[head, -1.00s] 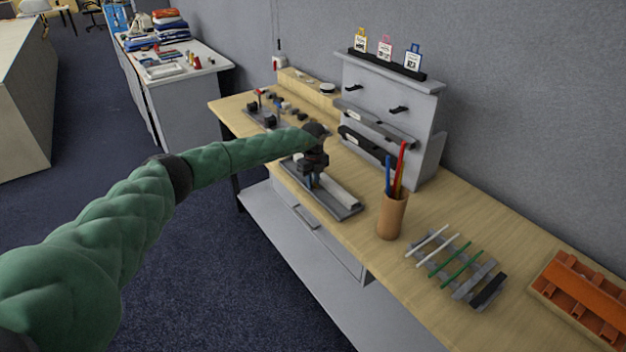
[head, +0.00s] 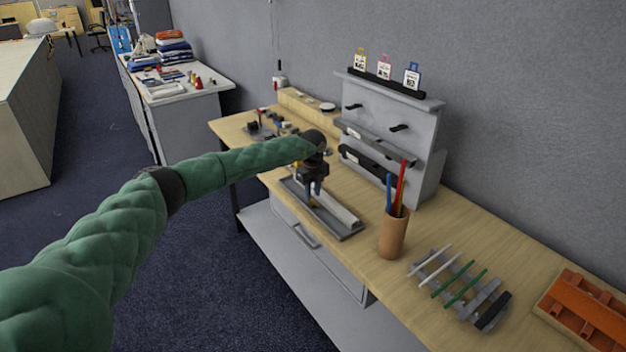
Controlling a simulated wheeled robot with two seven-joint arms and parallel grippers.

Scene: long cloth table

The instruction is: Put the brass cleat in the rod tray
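My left gripper (head: 314,188) points down over a long grey tray (head: 346,233) on the wooden table. The tray has a pale lengthwise bar inside; it looks like the rod tray. A small yellow-brass piece (head: 313,203), probably the brass cleat, shows right below the fingertips, at or in the tray. It is too small to tell whether the fingers hold it or whether it touches the tray floor. The gripper's opening is too small and dark to read. My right gripper is out of view.
A brown cup (head: 393,236) with blue and red rods stands right of the tray. A grey shelf stand (head: 392,125) rises behind. Further right are a slatted rack (head: 432,268) with white and green rods and an orange bin (head: 583,308). Small parts (head: 262,125) lie at the far left end.

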